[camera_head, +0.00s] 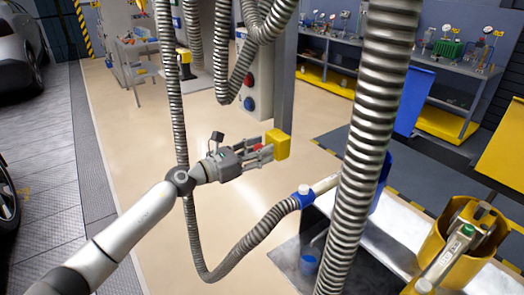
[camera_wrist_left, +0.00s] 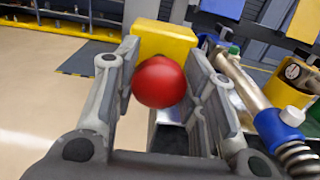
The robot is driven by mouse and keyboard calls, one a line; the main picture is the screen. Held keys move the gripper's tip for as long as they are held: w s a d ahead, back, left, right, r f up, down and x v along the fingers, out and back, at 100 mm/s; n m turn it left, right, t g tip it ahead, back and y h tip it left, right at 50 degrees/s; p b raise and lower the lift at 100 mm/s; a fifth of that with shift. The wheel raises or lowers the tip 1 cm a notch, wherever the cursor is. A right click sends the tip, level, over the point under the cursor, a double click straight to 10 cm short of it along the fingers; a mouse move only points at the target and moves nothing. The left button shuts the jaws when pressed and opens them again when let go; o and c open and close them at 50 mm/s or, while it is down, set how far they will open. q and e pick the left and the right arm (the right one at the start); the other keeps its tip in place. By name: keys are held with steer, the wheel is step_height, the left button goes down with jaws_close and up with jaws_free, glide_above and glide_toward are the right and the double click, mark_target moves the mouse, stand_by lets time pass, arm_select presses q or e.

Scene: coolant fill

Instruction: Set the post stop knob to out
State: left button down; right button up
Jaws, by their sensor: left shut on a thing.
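The post stop knob, a red ball-shaped knob (camera_wrist_left: 160,82), sits on the front of a yellow box (camera_head: 277,144). The yellow box also shows behind the knob in the left wrist view (camera_wrist_left: 165,40). The box is at the lower end of a grey post (camera_head: 284,80). My left gripper (camera_head: 262,153) reaches it from the left, with its fingers on both sides of the knob, shut on it. In the head view the fingers hide most of the knob. Whether the knob is in or out I cannot tell. My right gripper is not in view.
Ribbed metal hoses (camera_head: 371,110) hang in front, one close to my left arm. A hose nozzle with a blue collar (camera_head: 305,192) lies right of the gripper. A yellow bin (camera_head: 455,243) stands at lower right.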

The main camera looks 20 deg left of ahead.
arm_select(q)
steer(key=c, duration=0.9)
jaws_free()
steer(key=shift+s+a, duration=0.2)
steer(key=v, duration=1.2)
